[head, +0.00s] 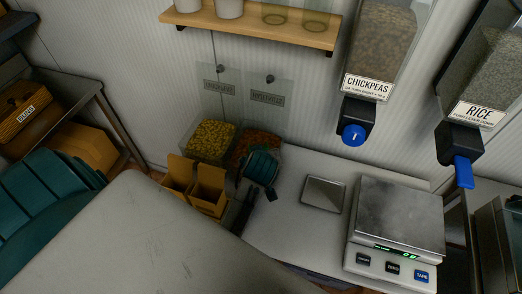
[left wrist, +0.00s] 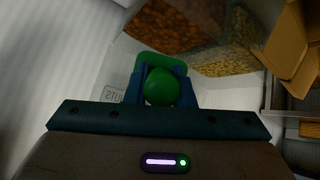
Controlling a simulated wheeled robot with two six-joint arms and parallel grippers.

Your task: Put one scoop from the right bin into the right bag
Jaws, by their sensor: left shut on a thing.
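The right bin (head: 262,137), clear with orange-brown grains, stands against the back wall. My left gripper (head: 262,165) is at its front right. In the left wrist view, my left gripper's blue fingers (left wrist: 161,92) are shut on a green scoop (left wrist: 160,64), a round green knob between them. Whether the scoop holds grains is hidden. The bin's grains (left wrist: 225,62) show just beyond it. The right bag (head: 208,190) is an open brown paper bag in front of the bins; its inside is not clear. My right gripper is not in view.
The left bin (head: 212,140) holds yellow-green grains, with a left bag (head: 180,173) in front. Clear lids hang on the wall. A small metal tray (head: 323,194) and a scale (head: 398,220) stand right. Chickpeas (head: 382,45) and rice (head: 497,75) dispensers hang above.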

